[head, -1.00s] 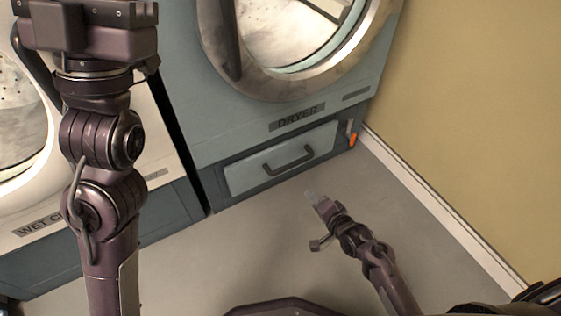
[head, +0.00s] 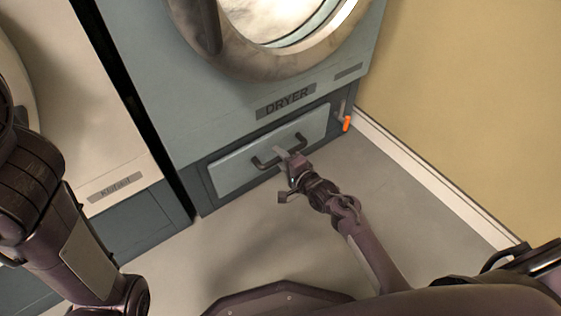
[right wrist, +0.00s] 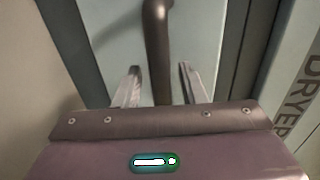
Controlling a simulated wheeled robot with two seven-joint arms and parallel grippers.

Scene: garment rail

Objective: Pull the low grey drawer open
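The low grey drawer (head: 234,172) sits under the dryer, its front level with the panel around it. Its dark bar handle (head: 262,164) runs across the front. My right gripper (head: 282,153) is at the middle of the handle in the head view. In the right wrist view, the handle (right wrist: 157,45) runs between the two fingers of the right gripper (right wrist: 160,80), which stand apart with gaps on both sides. My left arm is at the left edge of the head view; its gripper is out of frame.
The dryer (head: 220,115) with its round door (head: 300,45) stands above the drawer. An orange-tipped lever (head: 346,123) is right of the drawer. A white skirting board (head: 430,180) and yellow wall bound the right. The floor (head: 240,240) before the drawer is clear.

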